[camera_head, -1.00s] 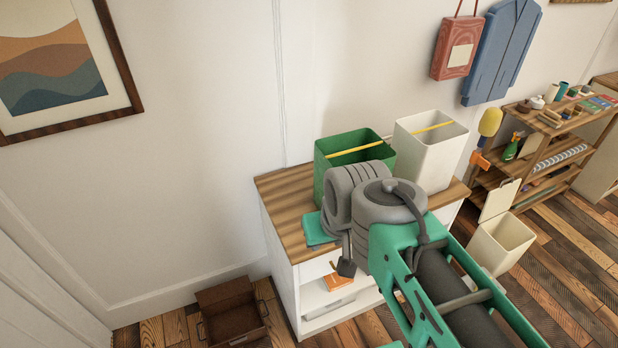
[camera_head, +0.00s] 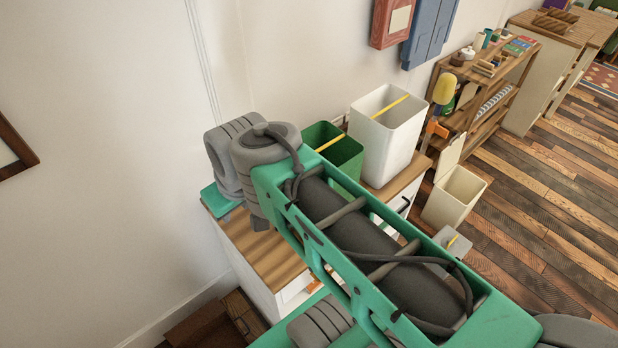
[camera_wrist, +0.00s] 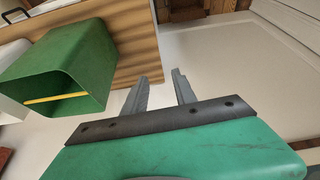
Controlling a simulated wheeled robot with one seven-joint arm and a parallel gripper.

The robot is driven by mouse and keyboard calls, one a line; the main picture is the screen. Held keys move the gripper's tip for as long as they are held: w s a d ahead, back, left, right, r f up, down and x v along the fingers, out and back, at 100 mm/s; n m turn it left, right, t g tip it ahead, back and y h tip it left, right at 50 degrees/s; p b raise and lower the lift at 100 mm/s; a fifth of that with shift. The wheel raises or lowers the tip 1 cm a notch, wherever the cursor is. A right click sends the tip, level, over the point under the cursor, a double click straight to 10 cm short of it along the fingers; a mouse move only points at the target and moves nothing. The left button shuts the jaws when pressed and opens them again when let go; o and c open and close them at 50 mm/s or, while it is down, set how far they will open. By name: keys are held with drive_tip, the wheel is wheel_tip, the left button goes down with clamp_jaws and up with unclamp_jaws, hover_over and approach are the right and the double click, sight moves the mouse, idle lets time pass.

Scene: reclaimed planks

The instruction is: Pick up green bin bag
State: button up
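The green bin bag (camera_head: 343,150) is an open-topped, square green container with a yellow strip across its mouth. It stands on the wooden top of a white cabinet, partly hidden by my arm in the head view. In the wrist view the green bin bag (camera_wrist: 88,62) is at the upper left, to the left of my gripper. My gripper (camera_wrist: 165,82) has its two fingers spread apart with nothing between them, and is apart from the bin bag. In the head view the fingers are hidden behind my arm.
A white bin (camera_head: 388,133) with a yellow strip stands right beside the green one. The cabinet top (camera_head: 262,254) is bare at the front left. A cream bin (camera_head: 452,196) stands on the floor to the right. The wall is close behind.

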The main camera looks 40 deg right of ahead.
drive_tip(key=w+d+n+b, duration=0.2)
drive_tip(key=w+d+n, duration=0.25)
drive_tip(key=d, duration=0.25)
drive_tip(key=n+t+b, duration=0.2)
drive_tip(key=n, duration=1.1)
approach(323, 147)
drive_tip(key=x, duration=0.3)
drive_tip(key=p+x, duration=0.2)
drive_tip(key=x, duration=0.5)
drive_tip(key=shift+w+f+p, duration=0.15)
drive_tip(key=shift+f+p, duration=0.15)
drive_tip(key=shift+c, duration=0.3)
clamp_jaws()
